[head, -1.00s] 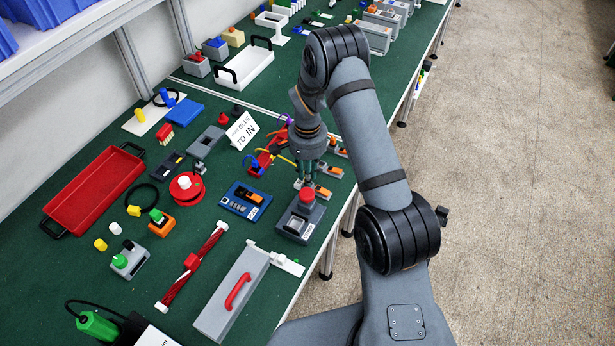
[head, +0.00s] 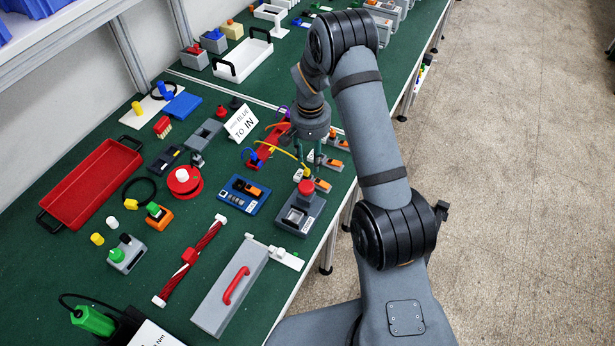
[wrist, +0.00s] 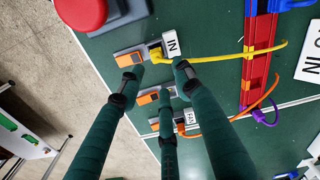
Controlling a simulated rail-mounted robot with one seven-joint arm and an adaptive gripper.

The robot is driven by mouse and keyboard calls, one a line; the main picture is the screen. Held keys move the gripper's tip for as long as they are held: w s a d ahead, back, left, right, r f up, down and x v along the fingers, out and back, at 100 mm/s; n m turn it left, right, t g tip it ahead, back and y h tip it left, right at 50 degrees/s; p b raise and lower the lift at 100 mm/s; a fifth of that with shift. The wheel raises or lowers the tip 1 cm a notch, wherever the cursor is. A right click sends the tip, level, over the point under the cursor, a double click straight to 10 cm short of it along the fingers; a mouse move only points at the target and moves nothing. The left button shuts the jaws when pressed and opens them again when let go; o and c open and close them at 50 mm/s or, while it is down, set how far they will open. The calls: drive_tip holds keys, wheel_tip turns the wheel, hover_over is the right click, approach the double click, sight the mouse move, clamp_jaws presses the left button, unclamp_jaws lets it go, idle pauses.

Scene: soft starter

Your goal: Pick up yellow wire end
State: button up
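The yellow wire end (wrist: 156,55) sits at an orange and grey terminal (wrist: 130,58) beside the IN label (wrist: 172,44) in the wrist view. The yellow wire (wrist: 215,57) runs right from it to the red strip; in the head view the wire end (head: 306,172) lies below my fingers. My gripper (wrist: 160,75) has dark green fingers spread apart, with nothing between the tips that I can see held. The wire end appears between two fingertips in the wrist view; their height above it is hard to tell. My gripper (head: 309,160) is over the terminals in the head view.
A grey box with a red button (head: 305,188) stands close to the terminal. More orange terminals (wrist: 150,97) lie beside it. The red strip (wrist: 258,50) carries orange and purple wires. A BLUE TO IN sign (head: 241,123) stands left. The table's right edge is near.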

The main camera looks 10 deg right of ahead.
wheel_tip(320, 180, up, 7)
drive_tip(key=s+a+n+b, duration=0.15)
drive_tip(key=n+b, duration=0.25)
drive_tip(key=n, duration=0.9)
hover_over(307, 170)
drive_tip(key=f, duration=0.4)
drive_tip(key=shift+w+a+f, duration=0.2)
drive_tip(key=f, duration=0.2)
drive_tip(key=f+p, duration=0.1)
drive_tip(key=f, duration=0.2)
drive_tip(key=shift+s+d+f, duration=0.1)
drive_tip(key=shift+d+f, duration=0.05)
drive_tip(key=shift+d, duration=0.05)
drive_tip(key=c, duration=0.4)
clamp_jaws()
